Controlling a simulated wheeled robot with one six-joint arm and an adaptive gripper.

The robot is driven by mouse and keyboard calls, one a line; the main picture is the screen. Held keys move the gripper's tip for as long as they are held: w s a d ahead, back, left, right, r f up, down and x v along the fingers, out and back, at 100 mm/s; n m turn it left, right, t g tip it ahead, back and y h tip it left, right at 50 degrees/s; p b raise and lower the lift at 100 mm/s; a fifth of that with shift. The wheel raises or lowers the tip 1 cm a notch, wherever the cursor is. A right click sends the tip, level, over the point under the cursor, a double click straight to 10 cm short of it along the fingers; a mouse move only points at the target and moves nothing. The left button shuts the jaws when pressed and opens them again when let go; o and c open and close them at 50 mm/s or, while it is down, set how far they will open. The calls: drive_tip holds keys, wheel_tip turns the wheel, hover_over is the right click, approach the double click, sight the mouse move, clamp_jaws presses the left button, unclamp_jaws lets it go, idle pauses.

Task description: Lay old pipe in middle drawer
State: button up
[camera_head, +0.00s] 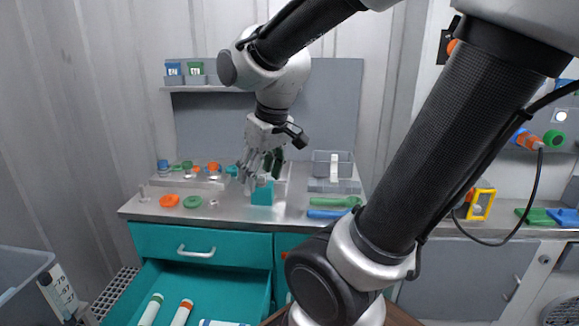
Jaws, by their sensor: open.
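My gripper (261,172) is open, pointing down over the counter beside a teal block (262,195). Its fingers partly overlap the things behind, so I cannot tell whether it touches the block. The open drawer (258,289) is teal and sits below a closed drawer (158,239) with a pale handle. Inside lie a white tube with a green band (150,309), a white tube with an orange band (181,313) and a white piece with blue marks (222,323), cut off by the frame. I cannot tell which thing is the old pipe.
The grey counter (225,212) bears an orange disc (169,200), a green disc (192,201), a green tool (335,202) and a blue tool (327,214). A grey bin (22,270) stands at the left. My arm hides much of the right middle.

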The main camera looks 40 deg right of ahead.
drive_tip(key=s+d+r+m, duration=0.1)
drive_tip(key=s+d+r, duration=0.1)
drive_tip(key=s, duration=0.5)
drive_tip(key=shift+s+r+m+t, duration=0.3)
drive_tip(key=shift+r, duration=0.35)
